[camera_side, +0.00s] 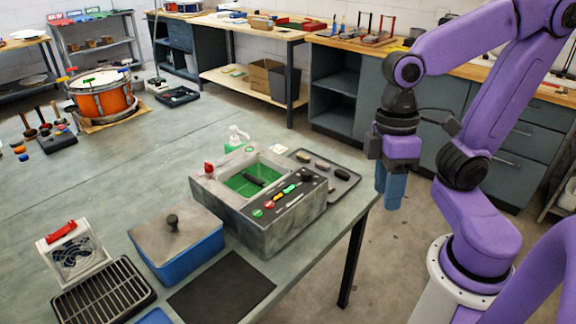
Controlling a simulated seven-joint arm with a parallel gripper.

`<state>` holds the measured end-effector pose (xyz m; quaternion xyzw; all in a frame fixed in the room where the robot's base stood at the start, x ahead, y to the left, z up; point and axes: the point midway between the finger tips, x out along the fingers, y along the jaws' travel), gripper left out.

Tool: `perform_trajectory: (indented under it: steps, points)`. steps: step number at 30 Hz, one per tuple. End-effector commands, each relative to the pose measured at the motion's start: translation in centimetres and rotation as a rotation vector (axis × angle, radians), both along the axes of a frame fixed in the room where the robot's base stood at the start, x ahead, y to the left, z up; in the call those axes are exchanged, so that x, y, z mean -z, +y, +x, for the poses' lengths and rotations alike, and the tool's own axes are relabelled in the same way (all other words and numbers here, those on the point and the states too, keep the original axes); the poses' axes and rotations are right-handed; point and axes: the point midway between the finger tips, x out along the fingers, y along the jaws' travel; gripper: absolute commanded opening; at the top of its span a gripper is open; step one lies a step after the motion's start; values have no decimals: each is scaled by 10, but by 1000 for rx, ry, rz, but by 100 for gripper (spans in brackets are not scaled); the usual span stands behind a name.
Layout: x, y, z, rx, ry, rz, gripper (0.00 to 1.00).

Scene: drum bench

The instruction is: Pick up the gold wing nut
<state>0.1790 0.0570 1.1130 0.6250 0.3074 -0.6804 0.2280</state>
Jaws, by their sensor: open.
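I cannot make out a gold wing nut for certain; small parts in this view are too tiny to tell apart. My gripper (391,187) has blue fingers and points down, beyond the right edge of the bench, with nothing seen between them; it is open. An orange drum (100,101) stands at the back left of the bench, with small coloured pieces around its top. Small coloured pieces, one yellowish, lie at the bench's far left.
A grey box with a green basin (243,183) and small items on its rim stands near the bench's right edge. A dark tray (345,178) lies behind it. A blue lidded bin (177,245), black mat (222,288) and small fan unit (73,255) are in front. The bench middle is clear.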

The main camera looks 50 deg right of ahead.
Motion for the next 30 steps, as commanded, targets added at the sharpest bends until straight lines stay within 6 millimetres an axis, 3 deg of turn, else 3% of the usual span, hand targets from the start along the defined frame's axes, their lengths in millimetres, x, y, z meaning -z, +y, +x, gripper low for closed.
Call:
perform_trajectory:
  steps: [14,22,30]
  points:
    - [8,17,48,703,280,126,45]
    - [7,23,88,1115,428,240,45]
    - [4,15,136,1525,566,392,45]
